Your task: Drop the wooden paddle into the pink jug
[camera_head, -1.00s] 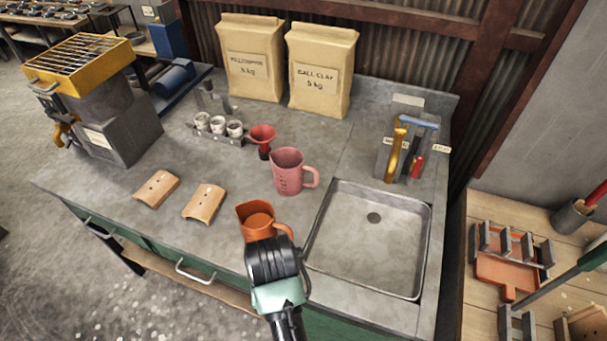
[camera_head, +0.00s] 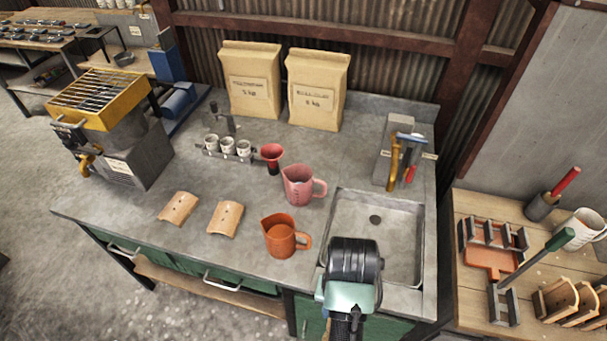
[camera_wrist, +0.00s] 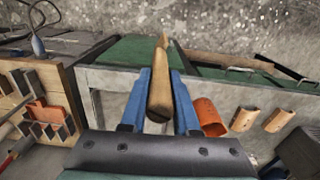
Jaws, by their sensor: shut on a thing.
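The pink jug (camera_head: 299,187) stands upright on the grey worktop, its handle to the right, left of the sink. My gripper (camera_wrist: 160,76) has blue fingers shut on the wooden paddle (camera_wrist: 162,96), a pale wooden piece that runs lengthwise between them in the wrist view. In the head view my dark wrist covers the sink's front edge, in front and to the right of the pink jug; the fingers and paddle are hidden there. The pink jug cannot be made out in the wrist view.
An orange jug (camera_head: 281,238) stands just in front of the pink jug. A red funnel (camera_head: 272,156) stands behind left of it. Two curved tiles (camera_head: 225,219) lie left. The sink (camera_head: 427,235) is at right. Paper bags (camera_head: 317,90) stand at the back.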

